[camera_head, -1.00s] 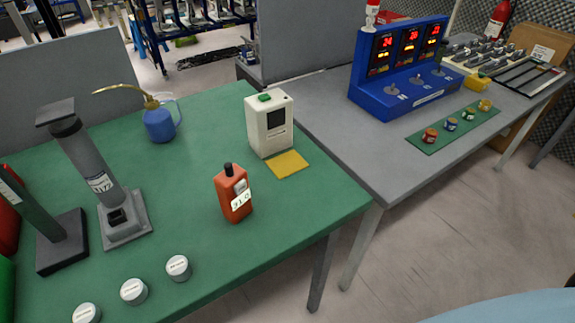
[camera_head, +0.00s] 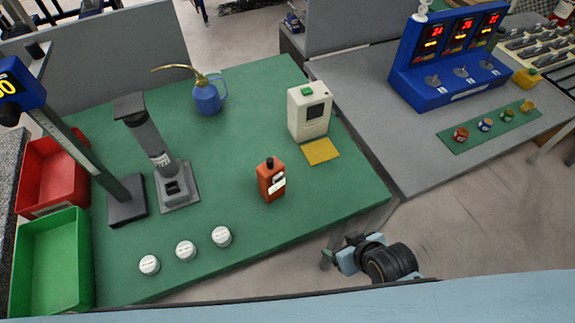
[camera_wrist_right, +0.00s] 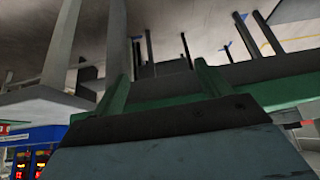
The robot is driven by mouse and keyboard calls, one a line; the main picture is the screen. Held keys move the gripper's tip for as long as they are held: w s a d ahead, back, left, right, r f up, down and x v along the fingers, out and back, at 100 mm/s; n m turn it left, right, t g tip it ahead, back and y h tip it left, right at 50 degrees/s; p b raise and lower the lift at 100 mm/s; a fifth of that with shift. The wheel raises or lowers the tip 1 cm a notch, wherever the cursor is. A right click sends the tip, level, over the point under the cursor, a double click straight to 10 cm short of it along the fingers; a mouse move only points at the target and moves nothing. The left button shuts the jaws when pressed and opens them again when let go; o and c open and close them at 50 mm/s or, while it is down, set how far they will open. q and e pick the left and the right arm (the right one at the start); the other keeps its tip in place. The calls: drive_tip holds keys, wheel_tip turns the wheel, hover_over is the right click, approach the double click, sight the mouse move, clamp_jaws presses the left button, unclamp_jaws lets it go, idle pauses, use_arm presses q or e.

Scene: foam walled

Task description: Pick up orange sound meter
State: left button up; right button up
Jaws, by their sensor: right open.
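The orange sound meter (camera_head: 271,181) stands upright on the green table top (camera_head: 235,150), with a dark cap and a pale label. My right gripper (camera_head: 338,249) is at the table's front right edge, to the right of and nearer than the meter, and apart from it. It is open and nothing shows between its fingers. In the right wrist view the gripper (camera_wrist_right: 160,85) points toward table legs and floor; the meter is not visible there. My left gripper is not in view.
White round pieces (camera_head: 186,250) lie at the front. A grey stand (camera_head: 162,160), blue oil can (camera_head: 208,97), white box (camera_head: 309,112) and yellow pad (camera_head: 321,151) surround the meter with gaps. Red (camera_head: 52,170) and green (camera_head: 50,262) bins stand left. The green surface before the meter is clear.

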drive_tip(key=w+a+r+t+y+p, duration=0.1)
drive_tip(key=w+a+r+p, duration=0.15)
drive_tip(key=r, duration=0.85)
drive_tip(key=n+t+y, duration=0.3)
drive_tip(key=t+y, duration=0.1)
approach(266, 167)
drive_tip(key=x, duration=0.4)
drive_tip(key=d+x, duration=0.1)
drive_tip(key=x, duration=0.1)
drive_tip(key=shift+w+f+p, duration=0.2)
drive_tip(key=shift+f+p, duration=0.15)
drive_tip(key=shift+f, duration=0.05)
drive_tip(key=shift+s+f+x, duration=0.1)
drive_tip(key=shift+f+x, duration=0.05)
drive_tip(key=shift+x, duration=0.85)
drive_tip(key=shift+s+f+x, duration=0.1)
drive_tip(key=shift+x, duration=0.9)
drive_tip(key=shift+s+f+x, duration=0.1)
drive_tip(key=shift+f+x, duration=0.05)
drive_tip(key=shift+x, duration=0.85)
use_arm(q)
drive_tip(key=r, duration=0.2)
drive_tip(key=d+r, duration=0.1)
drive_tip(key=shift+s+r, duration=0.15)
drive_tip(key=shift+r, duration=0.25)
use_arm(e)
drive_tip(key=shift+c, duration=0.2)
